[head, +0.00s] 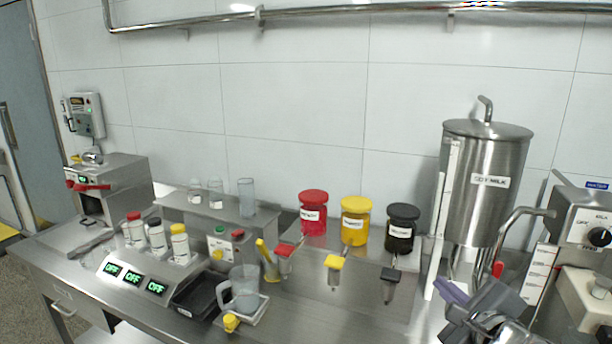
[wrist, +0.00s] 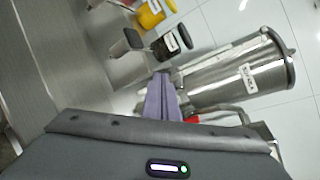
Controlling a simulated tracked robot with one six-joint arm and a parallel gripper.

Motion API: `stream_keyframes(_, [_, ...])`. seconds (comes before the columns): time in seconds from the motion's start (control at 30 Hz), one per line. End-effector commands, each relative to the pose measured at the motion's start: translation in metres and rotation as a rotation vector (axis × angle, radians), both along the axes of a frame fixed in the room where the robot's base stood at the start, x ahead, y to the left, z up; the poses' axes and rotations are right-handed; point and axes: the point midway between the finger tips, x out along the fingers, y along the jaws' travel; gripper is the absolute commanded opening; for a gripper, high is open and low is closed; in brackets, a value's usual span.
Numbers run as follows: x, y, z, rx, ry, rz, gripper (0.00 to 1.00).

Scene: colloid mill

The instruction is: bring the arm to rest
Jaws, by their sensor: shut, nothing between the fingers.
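My gripper (head: 450,291) is at the lower right in the head view, with its purple fingers pointing left in front of the steel tank. In the wrist view the purple fingers (wrist: 162,97) lie together, shut and empty. The arm hides part of the bench at the right. The steel tank (head: 486,185) labelled as milk stands behind the gripper, and it also shows in the wrist view (wrist: 230,80). I cannot tell the exact gap between them.
A clear jug (head: 245,290) stands near the front edge. A control box with a dial (head: 585,225) is close on the right. The bench front between jug and gripper looks clear.

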Motion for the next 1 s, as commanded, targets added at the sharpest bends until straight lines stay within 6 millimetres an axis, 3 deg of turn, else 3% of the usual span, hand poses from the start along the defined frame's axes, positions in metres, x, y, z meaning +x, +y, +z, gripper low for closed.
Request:
stream_keyframes(0.2, [-0.009,0.06,0.0,-0.238,0.031,0.256,0.0])
stream_keyframes(0.5, [-0.04,0.125,-0.015,-0.575,0.081,0.598,0.0])
stream_keyframes(0.73, [-0.072,0.153,-0.034,-0.839,0.124,0.84,0.0])
stream_keyframes(1.0, [-0.112,0.161,-0.056,-1.158,0.191,1.101,0.0])
